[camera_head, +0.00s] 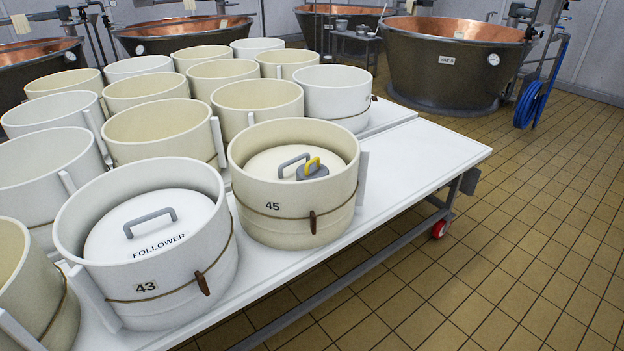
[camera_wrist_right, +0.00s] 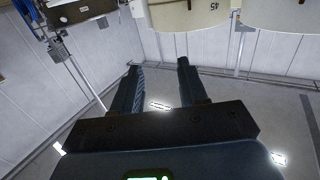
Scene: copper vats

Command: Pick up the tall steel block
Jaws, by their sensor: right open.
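I cannot make out a tall steel block for sure in either view. A small grey block with a yellow handle (camera_head: 313,169) sits on the white lid inside mould 45 (camera_head: 290,215), beside the lid's grey handle (camera_head: 293,165). Its full height is hard to tell. My right gripper (camera_wrist_right: 158,68) is open and empty, with its two dark fingers apart. In the right wrist view mould 45 (camera_wrist_right: 185,14) shows upside down beyond the fingertips. Neither gripper shows in the head view.
Mould 43 (camera_head: 150,245) with a white follower (camera_head: 150,227) stands left of mould 45. Several cream moulds crowd the white table (camera_head: 420,160) behind. The table's right end is clear. A copper vat (camera_head: 455,65) and blue hose (camera_head: 530,105) stand beyond the open tiled floor.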

